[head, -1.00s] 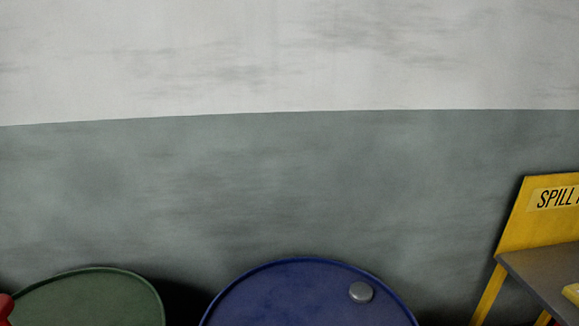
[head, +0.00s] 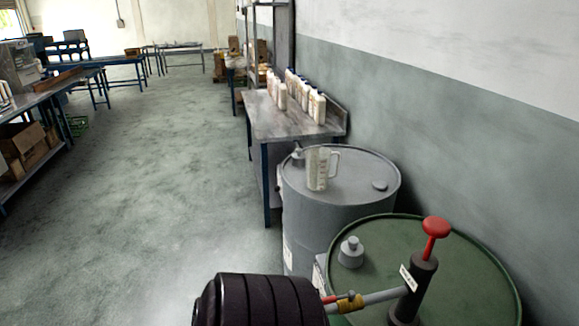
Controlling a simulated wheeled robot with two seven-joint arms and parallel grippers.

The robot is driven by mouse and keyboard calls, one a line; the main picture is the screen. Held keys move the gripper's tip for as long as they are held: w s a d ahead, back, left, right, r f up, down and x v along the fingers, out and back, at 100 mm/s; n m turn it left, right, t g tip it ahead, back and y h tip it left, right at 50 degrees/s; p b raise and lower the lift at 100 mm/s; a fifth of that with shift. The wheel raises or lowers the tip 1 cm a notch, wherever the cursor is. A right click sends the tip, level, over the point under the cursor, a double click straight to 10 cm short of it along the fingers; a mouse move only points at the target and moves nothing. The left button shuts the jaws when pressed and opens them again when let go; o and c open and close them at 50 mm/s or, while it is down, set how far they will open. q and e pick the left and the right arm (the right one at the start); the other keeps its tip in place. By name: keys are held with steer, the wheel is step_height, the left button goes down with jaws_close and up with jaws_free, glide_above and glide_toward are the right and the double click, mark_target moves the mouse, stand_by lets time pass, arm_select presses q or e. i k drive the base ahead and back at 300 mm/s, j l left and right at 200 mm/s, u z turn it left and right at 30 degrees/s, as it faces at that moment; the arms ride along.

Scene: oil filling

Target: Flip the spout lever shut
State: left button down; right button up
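A hand pump (head: 419,283) with a red knob (head: 435,227) stands on a green drum (head: 470,268) at the lower right of the head view. Its grey spout pipe (head: 383,297) runs left to a brass-yellow fitting (head: 350,303). A small red piece, perhaps the spout lever (head: 330,299), shows just left of the fitting. It is partly hidden by a large black ribbed shape, so I cannot tell whether it is open or shut. Neither of my grippers can be made out.
A black ribbed shape (head: 262,299) fills the bottom middle; I cannot tell what it is. A clear measuring jug (head: 317,170) stands on a grey drum (head: 349,194) behind the green one. A bench (head: 288,122) with several bottles stands beyond. Open floor (head: 150,190) lies left.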

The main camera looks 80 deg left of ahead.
mark_target(334, 299)
steer(key=k+u, duration=0.1)
steer(key=u, duration=0.3)
steer(key=j+u, duration=0.1)
steer(key=u, duration=0.3)
steer(key=k+j+u, duration=0.1)
steer(key=u, duration=0.25)
